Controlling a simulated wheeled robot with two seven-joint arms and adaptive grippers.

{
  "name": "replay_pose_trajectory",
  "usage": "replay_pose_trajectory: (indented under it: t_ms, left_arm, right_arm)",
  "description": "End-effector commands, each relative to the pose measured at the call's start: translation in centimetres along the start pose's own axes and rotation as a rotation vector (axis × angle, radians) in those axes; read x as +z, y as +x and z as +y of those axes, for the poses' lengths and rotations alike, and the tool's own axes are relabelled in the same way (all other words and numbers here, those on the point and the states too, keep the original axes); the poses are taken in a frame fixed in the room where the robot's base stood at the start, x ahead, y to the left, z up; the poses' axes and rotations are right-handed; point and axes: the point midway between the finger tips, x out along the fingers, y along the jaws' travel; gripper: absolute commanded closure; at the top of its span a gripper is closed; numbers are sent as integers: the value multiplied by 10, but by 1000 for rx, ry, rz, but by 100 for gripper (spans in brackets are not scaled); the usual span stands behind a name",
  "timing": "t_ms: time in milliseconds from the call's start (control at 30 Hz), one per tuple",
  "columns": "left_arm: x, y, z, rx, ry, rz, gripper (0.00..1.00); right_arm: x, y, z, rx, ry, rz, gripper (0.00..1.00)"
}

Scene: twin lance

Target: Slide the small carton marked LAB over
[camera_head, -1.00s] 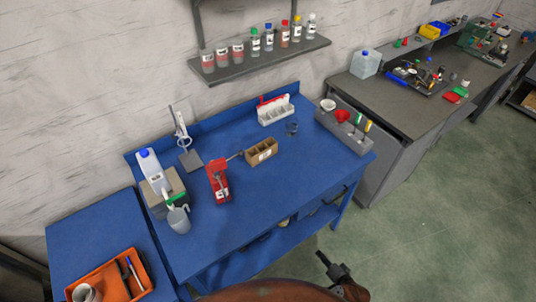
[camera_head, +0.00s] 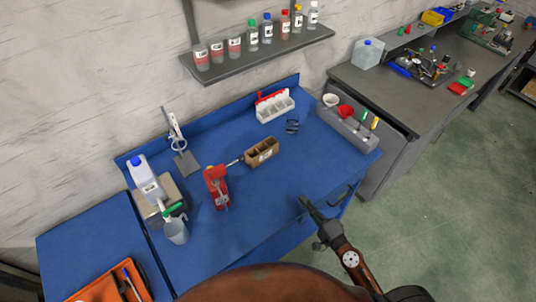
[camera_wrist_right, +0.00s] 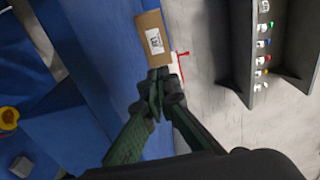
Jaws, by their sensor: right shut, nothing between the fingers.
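The small brown carton (camera_head: 262,152) with a white label stands on the blue bench, right of the red clamp-like tool (camera_head: 216,187). It also shows in the right wrist view (camera_wrist_right: 153,38), where its label is turned sideways and its text is hard to read. My right gripper (camera_head: 305,199) is above the bench's front edge, in front and to the right of the carton, apart from it in the head view. In the right wrist view its fingers (camera_wrist_right: 160,76) are closed together with nothing between them. My left gripper is in neither view.
A white divided rack (camera_head: 275,106) stands behind the carton, with a dark ring-like item (camera_head: 292,126) in front of it. A grey holder (camera_head: 349,131) with funnels and tools is at the bench's right end. The blue surface between carton and front edge is clear.

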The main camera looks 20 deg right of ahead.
Motion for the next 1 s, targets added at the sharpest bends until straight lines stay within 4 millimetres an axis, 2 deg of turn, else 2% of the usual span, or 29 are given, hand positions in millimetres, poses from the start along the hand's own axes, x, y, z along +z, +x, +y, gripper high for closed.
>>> replay_pose_trajectory:
  t_ms: [167,400,500,1000]
  left_arm:
    - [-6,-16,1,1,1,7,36]
    - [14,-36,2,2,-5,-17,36]
    - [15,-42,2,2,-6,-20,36]
    - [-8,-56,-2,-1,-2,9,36]
  right_arm:
    - [2,27,-6,-5,2,-5,100]
    - [3,77,-6,-4,0,-6,100]
    - [3,97,-4,-3,0,-5,100]
    - [3,199,-2,-1,-1,-4,100]
